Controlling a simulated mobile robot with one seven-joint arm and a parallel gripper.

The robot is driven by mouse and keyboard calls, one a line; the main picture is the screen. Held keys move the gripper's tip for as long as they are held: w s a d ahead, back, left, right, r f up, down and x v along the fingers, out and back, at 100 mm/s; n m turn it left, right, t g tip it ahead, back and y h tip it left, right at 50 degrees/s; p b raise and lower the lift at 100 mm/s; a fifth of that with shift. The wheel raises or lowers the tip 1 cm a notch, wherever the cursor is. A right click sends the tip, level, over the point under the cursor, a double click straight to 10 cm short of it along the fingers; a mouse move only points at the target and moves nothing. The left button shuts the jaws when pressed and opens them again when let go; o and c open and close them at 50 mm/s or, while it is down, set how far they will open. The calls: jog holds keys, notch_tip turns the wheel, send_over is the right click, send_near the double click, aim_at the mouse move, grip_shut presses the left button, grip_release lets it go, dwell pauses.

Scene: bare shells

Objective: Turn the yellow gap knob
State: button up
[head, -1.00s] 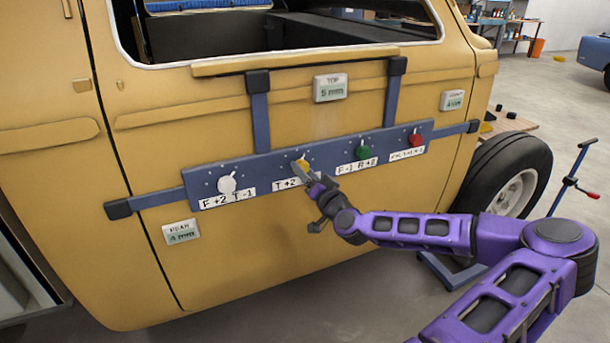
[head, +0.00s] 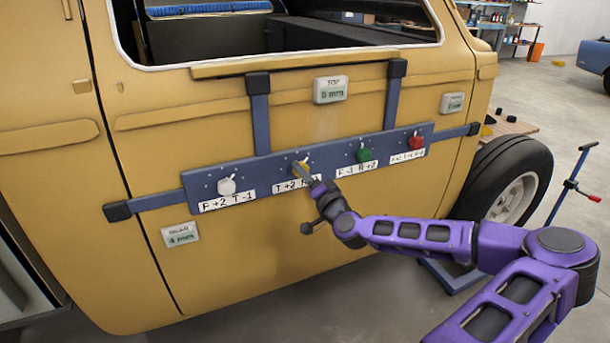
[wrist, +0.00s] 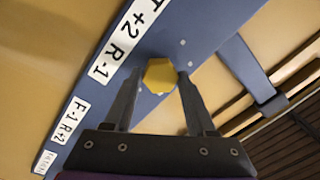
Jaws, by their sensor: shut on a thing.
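The yellow gap knob (head: 301,168) sits on the blue-grey bar (head: 341,157) fixed across the car door. Its label reads "T +2 R -1" in the wrist view. My gripper (head: 312,181) reaches it from the lower right. In the wrist view the yellow knob (wrist: 159,75) lies between the two dark fingertips (wrist: 160,80), and the jaws are shut on it. In the head view the gripper hides part of the knob and its label.
A white knob (head: 227,187) is left on the bar; a green knob (head: 365,155) and a red knob (head: 416,143) are right. Gauge boxes marked TOP (head: 331,89) and REAR (head: 180,235) sit on the door, with another (head: 453,103) at right. A wheel (head: 502,185) stands behind my arm.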

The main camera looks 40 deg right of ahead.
jog(key=o, duration=1.4)
jog(key=shift+c, duration=0.2)
jog(key=s+a, duration=0.1)
jog(key=s, duration=0.7)
jog(key=s+a+p, duration=0.1)
jog(key=s+a, duration=0.1)
jog(key=s, duration=0.7)
jog(key=shift+a+f, duration=0.25)
jog(key=shift+f, duration=0.1)
